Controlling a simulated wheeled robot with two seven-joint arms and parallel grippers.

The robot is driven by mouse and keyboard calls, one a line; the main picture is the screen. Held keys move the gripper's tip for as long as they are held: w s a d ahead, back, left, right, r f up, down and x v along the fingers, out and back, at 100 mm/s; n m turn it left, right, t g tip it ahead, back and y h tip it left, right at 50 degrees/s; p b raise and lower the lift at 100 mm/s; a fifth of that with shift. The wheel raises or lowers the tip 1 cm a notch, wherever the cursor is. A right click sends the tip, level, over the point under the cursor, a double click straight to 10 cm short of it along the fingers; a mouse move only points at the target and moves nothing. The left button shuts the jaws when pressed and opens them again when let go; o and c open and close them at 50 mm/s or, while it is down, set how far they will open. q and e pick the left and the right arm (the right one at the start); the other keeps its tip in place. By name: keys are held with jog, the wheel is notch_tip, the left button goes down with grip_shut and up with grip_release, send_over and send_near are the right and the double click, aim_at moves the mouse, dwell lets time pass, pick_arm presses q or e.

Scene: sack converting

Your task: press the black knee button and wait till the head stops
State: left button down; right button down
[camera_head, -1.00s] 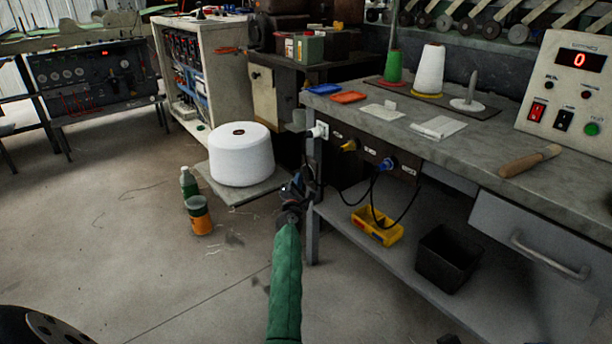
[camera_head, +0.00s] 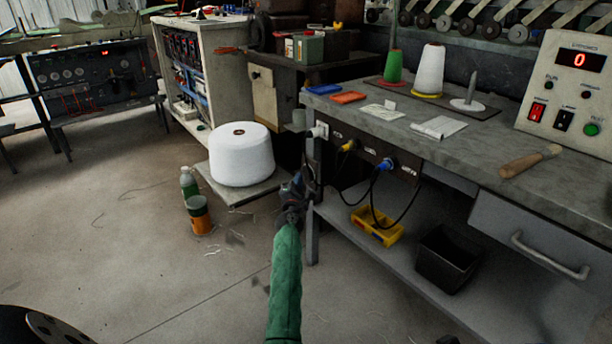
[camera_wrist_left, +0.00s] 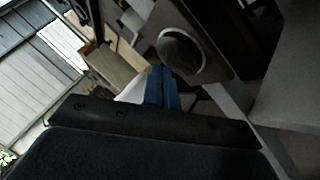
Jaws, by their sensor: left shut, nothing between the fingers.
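My left gripper (camera_head: 299,182) is at the end of the green-sleeved arm, low beside the left front leg of the bench, with its fingers shut and empty. In the left wrist view its blue fingers (camera_wrist_left: 163,88) point at a plate with a round black knee button (camera_wrist_left: 182,52) in a pale ring. The button lies just up and right of the fingertips in that view; I cannot tell whether they touch. In the head view the button is not clearly visible behind the gripper. The control box (camera_head: 570,95) shows a red 0. My right gripper is not in view.
The grey bench (camera_head: 440,150) has cables plugged into its front and a lower shelf with a yellow tray (camera_head: 377,228) and a black bin (camera_head: 447,258). A big white thread cone (camera_head: 241,155) stands on a low platform, with a green bottle (camera_head: 189,183) and orange can (camera_head: 199,215) nearby.

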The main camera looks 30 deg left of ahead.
pick_arm(q)
jog(key=shift+w, duration=0.15)
dwell(0.3)
jog(key=shift+w+d, duration=0.15)
jog(key=shift+w, duration=0.1)
jog(key=shift+w+d, duration=0.15)
jog(key=shift+w, duration=0.2)
dwell(0.8)
jog(key=shift+w+d, duration=0.1)
jog(key=shift+w, duration=0.1)
dwell(0.4)
jog(key=shift+s, duration=0.15)
jog(key=shift+s+a+p, duration=0.3)
jog(key=shift+s, duration=0.4)
jog(key=shift+s, duration=0.15)
